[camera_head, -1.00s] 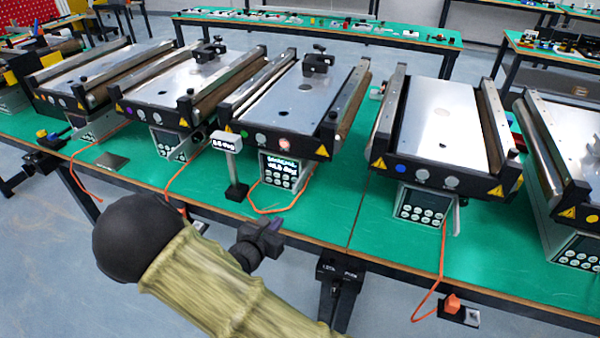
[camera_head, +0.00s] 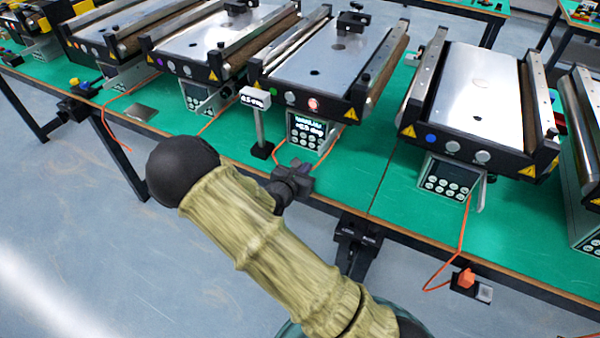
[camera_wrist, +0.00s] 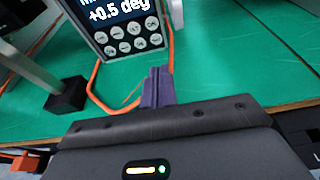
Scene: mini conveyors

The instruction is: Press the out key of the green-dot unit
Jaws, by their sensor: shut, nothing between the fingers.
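The green-dot unit is the conveyor (camera_head: 330,55) with a small green dot (camera_head: 274,95) on its front. Its grey control box (camera_head: 308,130) hangs below, with a lit display over two rows of round keys. In the wrist view, the box's keypad (camera_wrist: 128,38) shows round pale keys under a display reading "+0.5 deg". The key labels are too small to read surely. My gripper (camera_head: 308,177) is shut and empty, in front of and below the box at the table's front edge. In the wrist view, its purple fingertips (camera_wrist: 158,75) are just below the keypad, apart from the keys.
A blue-dot conveyor (camera_head: 475,90) stands to the right. Green tabletop (camera_head: 375,175) is free between the two boxes.

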